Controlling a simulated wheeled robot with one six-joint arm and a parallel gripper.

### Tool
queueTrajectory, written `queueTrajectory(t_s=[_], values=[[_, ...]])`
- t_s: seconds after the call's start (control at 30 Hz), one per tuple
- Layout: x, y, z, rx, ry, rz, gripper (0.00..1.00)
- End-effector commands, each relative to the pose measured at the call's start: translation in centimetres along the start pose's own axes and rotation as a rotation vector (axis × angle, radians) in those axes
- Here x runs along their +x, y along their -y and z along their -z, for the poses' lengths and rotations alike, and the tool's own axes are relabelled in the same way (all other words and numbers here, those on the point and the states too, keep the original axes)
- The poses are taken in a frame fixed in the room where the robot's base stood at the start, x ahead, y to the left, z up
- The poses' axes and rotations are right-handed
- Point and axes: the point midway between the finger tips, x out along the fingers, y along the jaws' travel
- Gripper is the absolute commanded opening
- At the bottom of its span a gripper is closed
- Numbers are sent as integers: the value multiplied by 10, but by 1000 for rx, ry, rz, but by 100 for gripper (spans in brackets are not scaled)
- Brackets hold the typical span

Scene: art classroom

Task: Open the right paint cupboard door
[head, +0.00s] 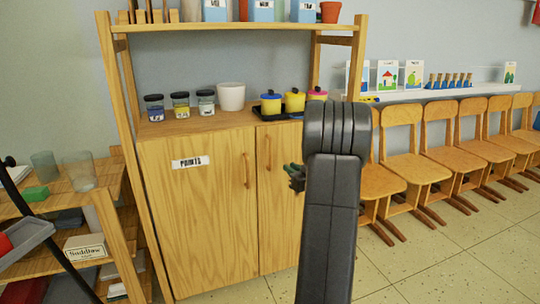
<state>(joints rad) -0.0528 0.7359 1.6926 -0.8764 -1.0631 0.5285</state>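The wooden paint cupboard stands in the middle of the head view. Its right door (279,215) looks shut, with its right part hidden behind my arm. The right door's vertical wooden handle (267,153) is near the seam. The left door (205,225) is shut, with a "PAINTS" label (190,163) and its own handle (247,170). My gripper (294,176) shows only as a small dark and green part at the left of my arm, in front of the right door. It appears to the right of and slightly below the right handle, with a gap in the picture. Its fingers are mostly hidden.
Paint jars (180,105), a white pot (231,96) and a black tray (281,114) with colourful lidded pots stand on the cupboard top. A wooden shelf trolley (118,215) is close at left. Wooden chairs (412,160) line the right wall. Floor (440,270) is clear at front right.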

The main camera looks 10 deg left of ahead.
Motion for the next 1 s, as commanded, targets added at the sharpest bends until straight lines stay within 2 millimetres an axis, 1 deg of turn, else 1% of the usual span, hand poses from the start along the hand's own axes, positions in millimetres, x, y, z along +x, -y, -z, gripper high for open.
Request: queueTrajectory(t_s=[0.17, 0.5, 0.6, 0.7, 0.8, 1.0], values=[[20, 2, -1, 0, -4, 7, 17], [92, 2, -2, -1, -3, 5, 17], [109, 1, -2, -1, -3, 4, 17], [122, 1, -1, -1, -2, 3, 17], [131, 1, -1, 0, -2, 3, 17], [137, 1, 1, 0, -2, 1, 17]])
